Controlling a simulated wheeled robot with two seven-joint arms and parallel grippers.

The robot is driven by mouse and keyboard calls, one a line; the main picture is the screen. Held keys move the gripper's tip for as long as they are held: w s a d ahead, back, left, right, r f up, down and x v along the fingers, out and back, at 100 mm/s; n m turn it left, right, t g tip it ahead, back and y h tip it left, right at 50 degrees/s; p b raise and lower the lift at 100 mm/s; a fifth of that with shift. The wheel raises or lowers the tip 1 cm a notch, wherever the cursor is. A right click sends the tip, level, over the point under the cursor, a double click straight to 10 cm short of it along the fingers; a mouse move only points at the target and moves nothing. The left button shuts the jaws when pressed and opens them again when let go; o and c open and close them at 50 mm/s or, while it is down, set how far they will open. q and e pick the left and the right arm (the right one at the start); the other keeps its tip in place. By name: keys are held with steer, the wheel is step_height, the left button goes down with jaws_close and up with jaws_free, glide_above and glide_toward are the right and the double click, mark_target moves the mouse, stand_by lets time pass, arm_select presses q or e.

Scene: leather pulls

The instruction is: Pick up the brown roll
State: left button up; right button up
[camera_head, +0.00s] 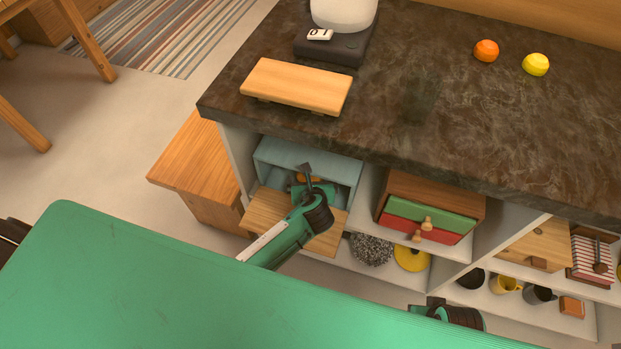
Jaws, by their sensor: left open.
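A small orange-brown thing (313,179), which looks like the brown roll, lies inside an open blue-grey box (285,151) under the counter. My left gripper (304,178) reaches into the front of the box and is open. It partly hides the brown thing, and I cannot tell whether they touch. A wooden flap (265,211) sticks out below the box opening, under my left wrist. The end of my right arm (432,306) shows low in the picture, well apart from the box. Its jaws cannot be made out.
The dark stone counter (420,100) overhangs the box. It carries a wooden board (297,84), a scale (335,45), and an orange (486,50) and a yellow ball (536,64). A small chest with green and red drawers (430,212) stands right of the box.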

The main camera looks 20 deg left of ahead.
arm_select(q)
steer(key=shift+x, duration=0.9)
steer(key=shift+c, duration=0.4)
steer(key=c, duration=0.9)
steer(key=shift+c, duration=0.2)
steer(key=shift+s+r, duration=0.1)
